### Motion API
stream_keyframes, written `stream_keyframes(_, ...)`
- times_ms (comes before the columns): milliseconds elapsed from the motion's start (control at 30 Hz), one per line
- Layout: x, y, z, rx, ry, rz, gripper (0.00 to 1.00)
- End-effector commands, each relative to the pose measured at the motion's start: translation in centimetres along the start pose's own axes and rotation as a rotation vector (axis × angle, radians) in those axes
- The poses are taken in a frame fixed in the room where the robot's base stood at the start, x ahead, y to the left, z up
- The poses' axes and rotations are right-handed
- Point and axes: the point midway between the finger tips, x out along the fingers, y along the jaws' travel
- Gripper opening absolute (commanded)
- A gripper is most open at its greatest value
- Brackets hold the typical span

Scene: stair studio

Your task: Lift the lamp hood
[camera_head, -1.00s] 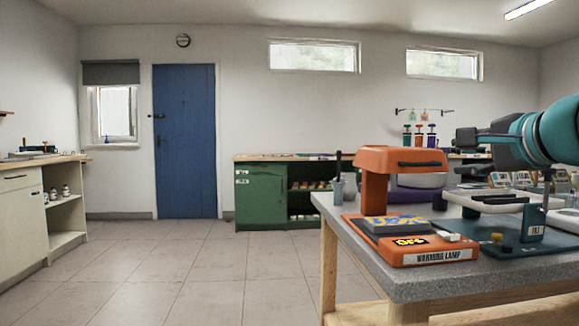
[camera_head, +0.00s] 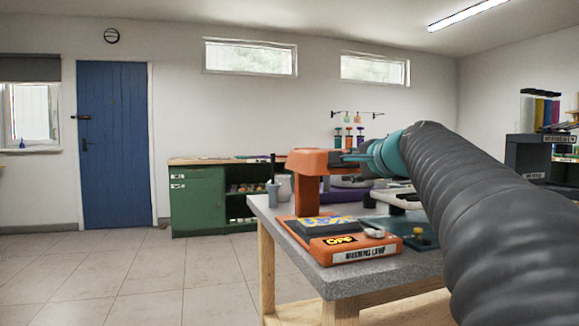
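The orange warming lamp (camera_head: 345,254) stands on the grey-topped table at its near left corner. Its orange hood (camera_head: 306,161) sits level on an upright post above the base. A blue and yellow patterned block (camera_head: 322,224) lies on the base under the hood. My gripper (camera_head: 346,157) is at the hood's right end, with my teal wrist just right of it. The hood's dark handle is hidden or merges with the gripper. The fingers are too small and dark to tell whether they are open or touch the handle.
The table (camera_head: 345,278) also holds a grey cup with tools (camera_head: 272,192), a dark green board (camera_head: 418,233) and pale equipment behind my arm. My arm covers the table's right part. A green cabinet (camera_head: 198,200) stands at the back. The floor at left is clear.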

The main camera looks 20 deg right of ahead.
Motion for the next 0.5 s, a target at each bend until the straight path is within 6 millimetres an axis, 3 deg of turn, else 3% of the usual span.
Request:
stream_keyframes(200, 0.01, 0.00, -0.01, 0.000, 0.000, 0.000, 0.32)
stream_keyframes(333, 0.01, 0.00, -0.02, 0.000, 0.000, 0.000, 0.00)
stream_keyframes(500, 0.01, 0.01, -0.02, 0.000, 0.000, 0.000, 0.00)
